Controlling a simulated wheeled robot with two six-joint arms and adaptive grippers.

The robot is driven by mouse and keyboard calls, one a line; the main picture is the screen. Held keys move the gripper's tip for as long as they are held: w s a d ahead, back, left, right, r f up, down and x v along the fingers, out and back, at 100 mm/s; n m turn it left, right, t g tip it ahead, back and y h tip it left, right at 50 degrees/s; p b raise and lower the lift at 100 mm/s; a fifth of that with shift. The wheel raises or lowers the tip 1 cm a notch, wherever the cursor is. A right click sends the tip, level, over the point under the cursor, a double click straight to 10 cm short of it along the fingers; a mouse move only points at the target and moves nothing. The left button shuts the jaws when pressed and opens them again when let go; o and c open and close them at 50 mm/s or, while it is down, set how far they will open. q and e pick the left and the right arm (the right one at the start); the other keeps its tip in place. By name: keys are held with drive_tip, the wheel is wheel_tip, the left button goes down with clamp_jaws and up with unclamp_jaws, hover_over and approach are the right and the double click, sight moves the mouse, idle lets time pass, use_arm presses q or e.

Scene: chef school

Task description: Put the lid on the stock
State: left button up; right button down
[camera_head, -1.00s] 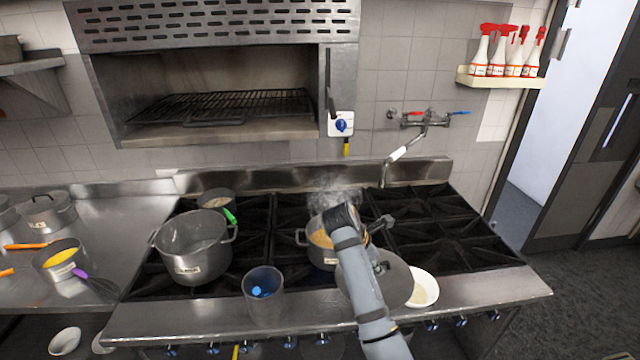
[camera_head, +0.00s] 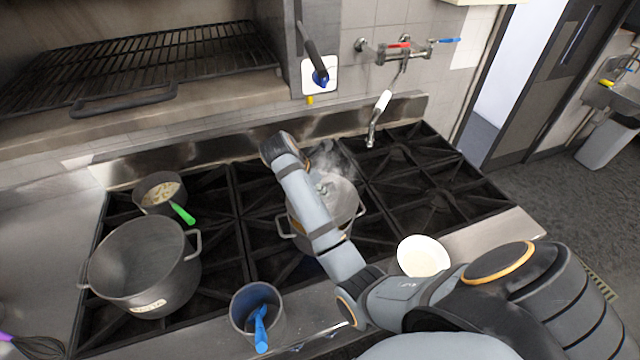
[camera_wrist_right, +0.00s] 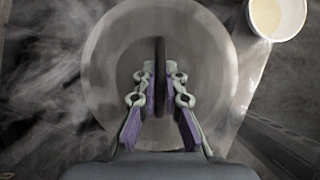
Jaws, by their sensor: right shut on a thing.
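The grey round lid (camera_head: 343,203) is over the steaming stock pot (camera_head: 302,243) on the middle of the stove, roughly lined up with it. I cannot tell whether it rests on the rim or is slightly above. The stock is hidden under the lid and my right arm. In the right wrist view the lid (camera_wrist_right: 108,65) fills the middle, and my right gripper (camera_wrist_right: 160,82) is shut on its dark upright handle (camera_wrist_right: 160,52). In the head view my arm partly covers the lid. My left gripper is not in view.
A large empty pot (camera_head: 145,262) and a small pan (camera_head: 158,190) with a green-handled utensil stand left. A container (camera_head: 245,300) with a blue utensil and a white bowl (camera_head: 423,256) are at the front edge. A tap (camera_head: 377,120) hangs behind. The right burners are clear.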

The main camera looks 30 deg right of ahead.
drive_tip(key=f, duration=0.1)
drive_tip(key=w+f, duration=0.1)
drive_tip(key=f, duration=0.1)
drive_tip(key=shift+s+f, duration=0.15)
drive_tip(key=shift+f, duration=0.15)
drive_tip(key=shift+s+f, duration=0.1)
drive_tip(key=shift+f, duration=0.8)
drive_tip(key=c, duration=1.9)
unclamp_jaws()
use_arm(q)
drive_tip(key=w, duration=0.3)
use_arm(e)
drive_tip(key=o, duration=0.5)
drive_tip(key=shift+o, duration=0.2)
